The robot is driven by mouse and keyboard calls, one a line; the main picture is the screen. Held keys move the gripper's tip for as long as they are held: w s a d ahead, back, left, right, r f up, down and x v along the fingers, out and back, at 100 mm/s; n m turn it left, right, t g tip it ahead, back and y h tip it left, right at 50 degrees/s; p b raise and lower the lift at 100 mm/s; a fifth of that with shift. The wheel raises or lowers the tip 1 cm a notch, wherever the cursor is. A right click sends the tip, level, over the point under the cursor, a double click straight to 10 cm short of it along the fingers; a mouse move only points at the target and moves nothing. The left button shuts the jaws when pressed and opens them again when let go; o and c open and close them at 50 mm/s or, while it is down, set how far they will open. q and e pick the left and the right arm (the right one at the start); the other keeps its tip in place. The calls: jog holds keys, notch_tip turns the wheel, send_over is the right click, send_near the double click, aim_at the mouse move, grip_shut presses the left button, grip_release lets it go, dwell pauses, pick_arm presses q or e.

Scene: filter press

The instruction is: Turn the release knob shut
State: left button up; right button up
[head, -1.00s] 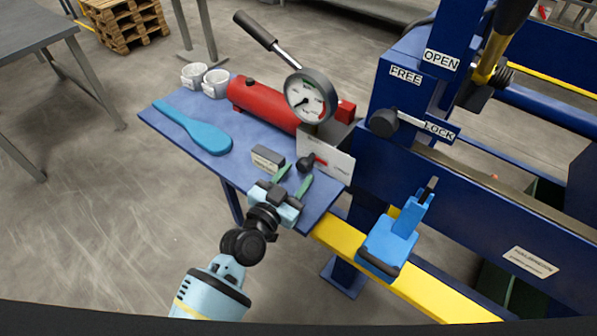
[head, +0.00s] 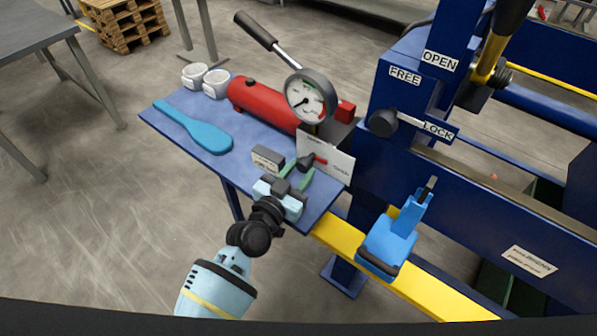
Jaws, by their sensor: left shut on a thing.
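The release knob (head: 305,160) is a small black knob with a red pointer, in front of a white label plate (head: 334,163) below the gauge. The red pointer points right, toward the plate. My left gripper (head: 299,169) reaches in from below, its green fingers on either side of the knob, and is shut on it. The fingers hide part of the knob. My right gripper is not in view.
A red pump cylinder (head: 262,104) with a round gauge (head: 310,97) and a long handle stands behind. A grey block (head: 267,158) lies close left of the fingers. A blue paddle (head: 195,127) and white cups (head: 215,84) are farther left. The blue press frame (head: 480,190) stands to the right.

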pick_arm(q)
jog(key=shift+n, duration=0.9)
jog(key=o, duration=0.7)
jog(key=shift+s+a, duration=0.1)
jog(key=shift+v, duration=3.85)
jog(key=shift+r, duration=0.1)
